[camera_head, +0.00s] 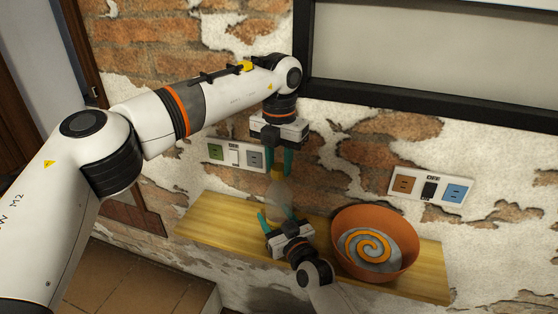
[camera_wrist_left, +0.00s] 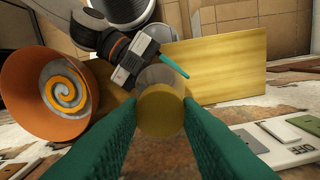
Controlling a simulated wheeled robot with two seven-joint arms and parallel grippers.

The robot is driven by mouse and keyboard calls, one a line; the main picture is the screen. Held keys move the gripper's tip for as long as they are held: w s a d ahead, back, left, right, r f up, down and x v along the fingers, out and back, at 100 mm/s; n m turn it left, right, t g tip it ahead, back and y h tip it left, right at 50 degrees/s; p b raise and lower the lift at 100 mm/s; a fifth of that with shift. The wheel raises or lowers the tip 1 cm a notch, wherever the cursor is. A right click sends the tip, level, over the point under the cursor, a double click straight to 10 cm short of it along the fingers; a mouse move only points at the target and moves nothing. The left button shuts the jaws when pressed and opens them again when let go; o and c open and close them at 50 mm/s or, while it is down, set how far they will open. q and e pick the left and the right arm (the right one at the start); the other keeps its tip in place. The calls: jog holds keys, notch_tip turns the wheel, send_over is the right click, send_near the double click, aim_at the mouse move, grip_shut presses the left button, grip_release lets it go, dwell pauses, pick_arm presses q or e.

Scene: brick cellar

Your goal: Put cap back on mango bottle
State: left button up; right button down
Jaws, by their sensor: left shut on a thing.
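My left gripper (camera_head: 279,163) points down over the shelf, its green fingers shut on the yellowish cap (camera_head: 277,173). In the left wrist view the cap (camera_wrist_left: 160,111) is a round disc between both fingers. The clear mango bottle (camera_head: 280,199) is upright directly below the cap and in line with it. Whether cap and bottle neck touch, I cannot tell. The bottle also shows behind the cap in the left wrist view (camera_wrist_left: 159,77). My right gripper (camera_head: 277,219) has its fingers on either side of the lower bottle; one finger is partly hidden.
The wooden shelf (camera_head: 215,220) runs along the brick wall. An orange bowl with a spiral pattern (camera_head: 345,222) stands close right of my right gripper. Socket panels (camera_head: 235,153) are on the wall behind. The shelf's left part is clear.

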pick_arm(q)
jog(key=m, duration=0.9)
jog(key=shift+m, duration=0.4)
jog(key=m, duration=0.4)
jog(key=shift+m, duration=0.4)
jog(key=m, duration=0.5)
jog(key=shift+m, duration=0.4)
jog(key=o, duration=1)
notch_tip(320, 180, up, 12)
pick_arm(e)
jog(key=shift+c, duration=1.8)
grip_release()
